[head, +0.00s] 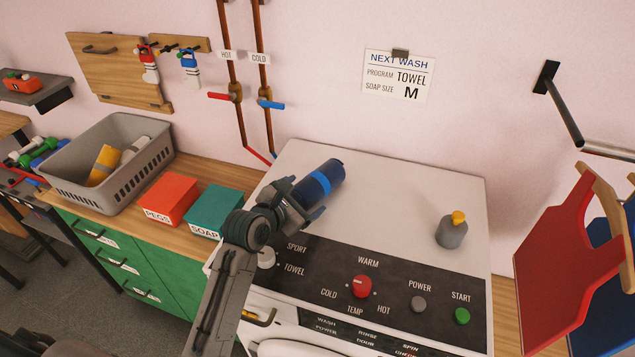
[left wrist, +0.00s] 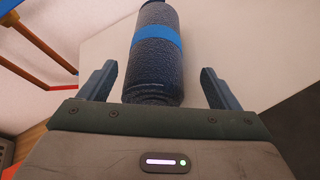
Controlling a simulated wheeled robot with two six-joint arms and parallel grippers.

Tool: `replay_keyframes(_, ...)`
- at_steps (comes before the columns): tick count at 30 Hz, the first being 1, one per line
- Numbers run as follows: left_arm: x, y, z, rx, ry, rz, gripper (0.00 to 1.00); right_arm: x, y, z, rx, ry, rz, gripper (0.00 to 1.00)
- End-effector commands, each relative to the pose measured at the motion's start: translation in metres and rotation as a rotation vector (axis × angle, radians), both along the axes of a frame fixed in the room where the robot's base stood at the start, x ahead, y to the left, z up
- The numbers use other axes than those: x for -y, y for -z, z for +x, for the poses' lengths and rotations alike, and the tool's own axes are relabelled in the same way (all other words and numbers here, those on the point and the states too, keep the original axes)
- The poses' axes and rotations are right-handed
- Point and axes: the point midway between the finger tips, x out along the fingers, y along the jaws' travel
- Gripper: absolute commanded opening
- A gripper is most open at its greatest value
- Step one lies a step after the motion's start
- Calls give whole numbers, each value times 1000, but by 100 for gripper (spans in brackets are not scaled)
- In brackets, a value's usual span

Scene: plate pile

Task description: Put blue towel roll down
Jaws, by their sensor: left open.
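The blue towel roll (head: 325,176) is dark blue with a lighter blue band. It lies on its side on the white top of the washing machine (head: 400,185), behind the control panel. My left gripper (head: 304,198) is at the roll's near end, with its fingers open. In the left wrist view the roll (left wrist: 156,60) lies ahead, between the open fingers of my left gripper (left wrist: 165,85), with a gap on each side. My right gripper is not in view.
A grey bottle with a yellow cap (head: 452,232) stands on the machine top at right. A red box (head: 168,198) and a teal box (head: 216,210) sit left of the machine, beside a grey basket (head: 120,190). Red and blue boards (head: 570,245) hang at right.

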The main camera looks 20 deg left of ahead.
Motion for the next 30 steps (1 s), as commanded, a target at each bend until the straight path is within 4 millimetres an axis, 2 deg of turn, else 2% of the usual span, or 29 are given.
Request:
replay_keyframes(3, 0, 1, 16, -3, 0, -1, 84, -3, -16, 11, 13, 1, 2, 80)
replay_keyframes(9, 4, 12, 37, -1, 0, -2, 84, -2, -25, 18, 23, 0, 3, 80)
replay_keyframes(18, 6, 16, 41, 0, 0, 0, 84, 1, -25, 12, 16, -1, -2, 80)
replay_keyframes(20, 5, 16, 41, 0, 0, 0, 74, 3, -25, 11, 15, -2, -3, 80)
replay_keyframes(27, 5, 15, 41, 1, 0, 0, 27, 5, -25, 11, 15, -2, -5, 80)
replay_keyframes(30, 5, 15, 41, 1, 0, 0, 27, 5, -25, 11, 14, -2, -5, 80)
